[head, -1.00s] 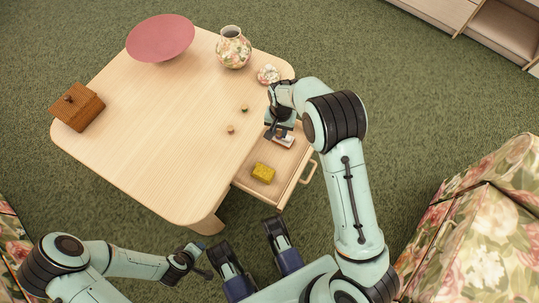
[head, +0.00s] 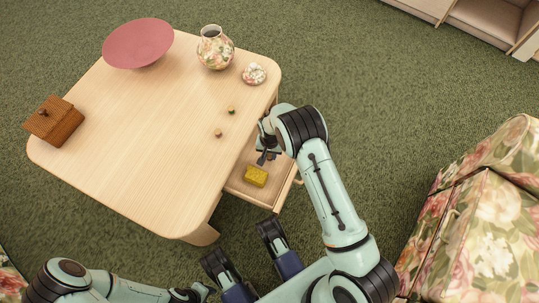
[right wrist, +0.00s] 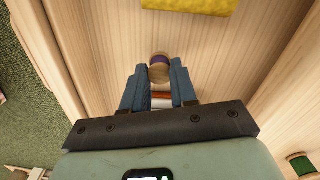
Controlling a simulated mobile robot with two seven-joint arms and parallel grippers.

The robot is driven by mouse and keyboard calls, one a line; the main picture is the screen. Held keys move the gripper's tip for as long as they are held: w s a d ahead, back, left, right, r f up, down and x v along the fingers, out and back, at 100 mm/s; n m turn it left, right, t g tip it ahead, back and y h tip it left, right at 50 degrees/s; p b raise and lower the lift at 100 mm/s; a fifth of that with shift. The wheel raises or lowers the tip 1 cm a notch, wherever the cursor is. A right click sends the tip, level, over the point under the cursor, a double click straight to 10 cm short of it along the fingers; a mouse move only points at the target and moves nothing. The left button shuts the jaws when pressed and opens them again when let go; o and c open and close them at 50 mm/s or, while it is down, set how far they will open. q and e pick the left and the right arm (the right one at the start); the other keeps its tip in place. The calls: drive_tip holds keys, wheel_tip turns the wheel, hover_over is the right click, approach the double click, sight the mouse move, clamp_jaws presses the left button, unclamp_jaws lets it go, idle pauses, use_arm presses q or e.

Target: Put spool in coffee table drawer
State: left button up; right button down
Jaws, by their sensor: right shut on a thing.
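The coffee table (head: 130,120) has its drawer (head: 238,187) pulled out on the right side. My right gripper (head: 264,158) points down over the open drawer. In the right wrist view the right gripper (right wrist: 160,80) is shut on a small wooden spool (right wrist: 160,68) with a purple band, held between the fingertips above the drawer floor. I cannot tell whether the spool touches the floor. Two other small spools, one green (head: 231,110) and one brownish (head: 218,133), stand on the table top. My left gripper (head: 202,291) is at the bottom edge, its jaws unclear.
A yellow sponge-like block (head: 256,176) lies in the drawer. Something white and orange (right wrist: 162,98) shows between the fingers. A floral armchair (head: 480,225) stands right.

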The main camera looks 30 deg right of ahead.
sight(270, 156)
use_arm(q)
drive_tip(key=shift+s+f, duration=0.15)
drive_tip(key=shift+s, duration=0.2)
use_arm(e)
drive_tip(key=shift+f, duration=0.55)
drive_tip(key=shift+f, duration=0.15)
drive_tip(key=c, duration=0.9)
unclamp_jaws()
use_arm(q)
drive_tip(key=w+r+t+p, duration=0.2)
drive_tip(key=w+r+p, duration=0.1)
drive_tip(key=w, duration=0.4)
drive_tip(key=shift+d+r+m, duration=0.3)
drive_tip(key=shift+d+r, duration=0.1)
drive_tip(key=shift+r, duration=0.1)
use_arm(e)
wheel_tip(270, 156, up, 12)
drive_tip(key=shift+r, duration=0.2)
